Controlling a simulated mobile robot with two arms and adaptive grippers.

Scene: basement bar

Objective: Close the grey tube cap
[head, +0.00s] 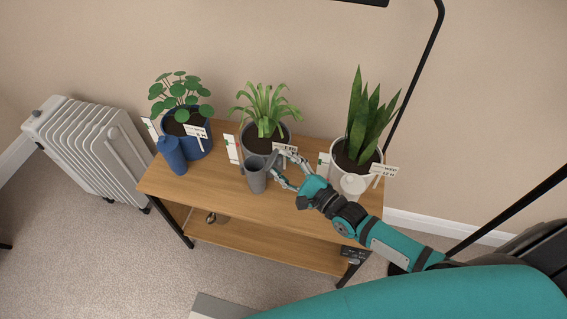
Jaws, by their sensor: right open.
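The grey tube (256,184) stands upright near the front edge of the wooden shelf's top board, in front of the middle plant. Its top looks dark and open. A grey piece that looks like its cap (271,159) stands raised at the right side of the rim, partly hidden by the fingers. My right gripper (278,172) comes in from the right with its fingers open, close beside the tube's upper right side. I cannot tell whether a fingertip touches the cap. My left gripper is not in view.
A blue tube (172,156) stands at the left by a blue pot (196,144); a white tube (352,186) stands at the right by a white pot (342,160). The grey pot (264,142) and small label cards stand close behind. Bare wood (213,184) lies left of the grey tube.

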